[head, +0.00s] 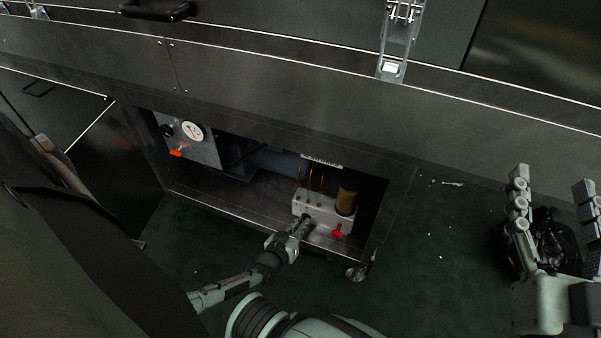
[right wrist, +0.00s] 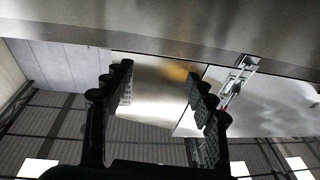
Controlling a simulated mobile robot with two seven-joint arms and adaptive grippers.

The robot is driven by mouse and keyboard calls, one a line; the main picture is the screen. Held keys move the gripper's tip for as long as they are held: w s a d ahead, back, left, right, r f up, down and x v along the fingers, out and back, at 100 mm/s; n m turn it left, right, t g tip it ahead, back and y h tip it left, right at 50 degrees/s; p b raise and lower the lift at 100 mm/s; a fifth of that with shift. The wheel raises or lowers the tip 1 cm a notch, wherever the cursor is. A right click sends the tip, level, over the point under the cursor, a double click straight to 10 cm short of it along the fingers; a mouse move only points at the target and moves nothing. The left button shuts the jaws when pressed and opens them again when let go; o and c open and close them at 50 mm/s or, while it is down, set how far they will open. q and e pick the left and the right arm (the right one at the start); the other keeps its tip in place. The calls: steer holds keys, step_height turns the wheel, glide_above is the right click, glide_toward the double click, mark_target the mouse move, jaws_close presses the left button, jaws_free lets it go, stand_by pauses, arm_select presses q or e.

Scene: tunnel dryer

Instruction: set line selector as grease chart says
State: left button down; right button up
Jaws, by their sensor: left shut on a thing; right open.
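Under the machine, an open bay holds a pale block (head: 325,213) with thin copper-coloured lines rising from it and a brown cylinder (head: 346,201) on top. A red lever (head: 337,231) shows on its front right. My left gripper (head: 304,222) reaches in from below and is shut on a small part at the block's front left. The fingers hide that part, so I cannot read its setting. A pale label strip (head: 322,161) is above the block, too small to read. My right gripper (head: 552,195) is open and empty at the far right; it shows in the right wrist view (right wrist: 159,88).
A panel with a gauge (head: 193,131) and red handle (head: 177,152) is at the bay's left. The bay's metal lip (head: 240,220) runs along the front. A black bag (head: 545,240) is on the floor behind my right gripper. Green floor (head: 430,270) right of the bay is mostly clear.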

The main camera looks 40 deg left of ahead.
arm_select(q)
steer(key=shift+d+m+y+p, duration=0.1)
steer(key=shift+m+y+p, duration=0.45)
steer(key=shift+m, duration=0.35)
arm_select(e)
step_height(320, 180, down, 6)
steer(key=w+d+g+h, duration=0.1)
steer(key=d+g+h, duration=0.1)
steer(key=g, duration=0.1)
steer(key=shift+d+f, duration=0.25)
steer(key=shift+d, duration=0.05)
arm_select(q)
steer(key=c, duration=1.6)
jaws_free()
steer(key=shift+c, duration=0.2)
steer(key=shift+r, duration=0.15)
glide_toward(308, 198)
steer(key=x, duration=0.5)
